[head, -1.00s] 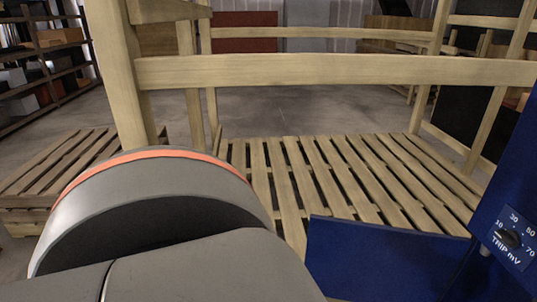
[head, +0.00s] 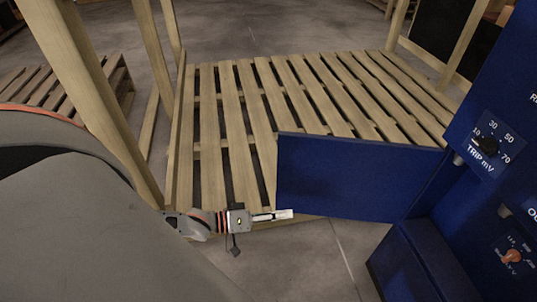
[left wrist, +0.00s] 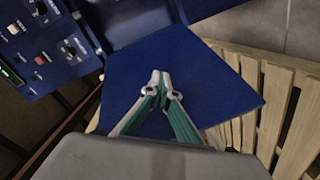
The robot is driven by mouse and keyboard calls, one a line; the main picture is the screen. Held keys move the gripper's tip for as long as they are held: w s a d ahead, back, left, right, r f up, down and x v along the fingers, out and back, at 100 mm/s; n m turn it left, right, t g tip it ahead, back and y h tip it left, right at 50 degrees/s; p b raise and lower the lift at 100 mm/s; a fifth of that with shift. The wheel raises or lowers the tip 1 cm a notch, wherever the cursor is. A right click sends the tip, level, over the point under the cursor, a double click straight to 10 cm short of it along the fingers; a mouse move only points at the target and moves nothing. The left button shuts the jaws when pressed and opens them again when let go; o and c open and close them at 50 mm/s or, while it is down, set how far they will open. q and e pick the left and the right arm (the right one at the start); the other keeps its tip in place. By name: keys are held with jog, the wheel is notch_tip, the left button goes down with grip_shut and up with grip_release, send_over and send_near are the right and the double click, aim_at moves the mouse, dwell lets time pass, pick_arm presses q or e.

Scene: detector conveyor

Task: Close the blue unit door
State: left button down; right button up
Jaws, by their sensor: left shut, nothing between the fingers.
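The blue unit (head: 470,210) stands at the right of the head view, with dials and labels on its face. Its blue door (head: 350,180) stands open, reaching out to the left from the unit. My left gripper (head: 288,215) is just below the door's lower left corner in the head view, shut and empty. In the left wrist view my shut fingers (left wrist: 160,76) overlap the door (left wrist: 205,75); I cannot tell whether they touch it. The unit's panel (left wrist: 30,65) shows at upper left there. My right gripper is not in view.
A slatted wooden pallet structure (head: 228,115) with upright posts (head: 85,90) stands behind the door and to its left. Another pallet (head: 112,80) lies at the far left. Bare concrete floor (head: 325,255) shows below the door.

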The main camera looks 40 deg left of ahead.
pick_arm(q)
jog(key=w+a+r+n+b, duration=0.1)
jog(key=w+a+r+n, duration=0.15)
jog(key=a, duration=0.45)
jog(key=w+a+r+n+h+b, duration=0.1)
jog(key=a+r+n, duration=0.15)
jog(key=a, duration=0.45)
jog(key=w+a+r+n, duration=0.1)
jog(key=w+a+r, duration=0.1)
jog(key=a+r, duration=0.35)
jog(key=w+d+f, duration=0.1)
jog(key=w+d, duration=0.3)
jog(key=d, duration=0.3)
jog(key=shift+d+f+n+t+p, duration=0.2)
jog(key=shift+f+n+t+p, duration=0.1)
jog(key=shift+f+t+p, duration=0.1)
jog(key=shift+w, duration=0.1)
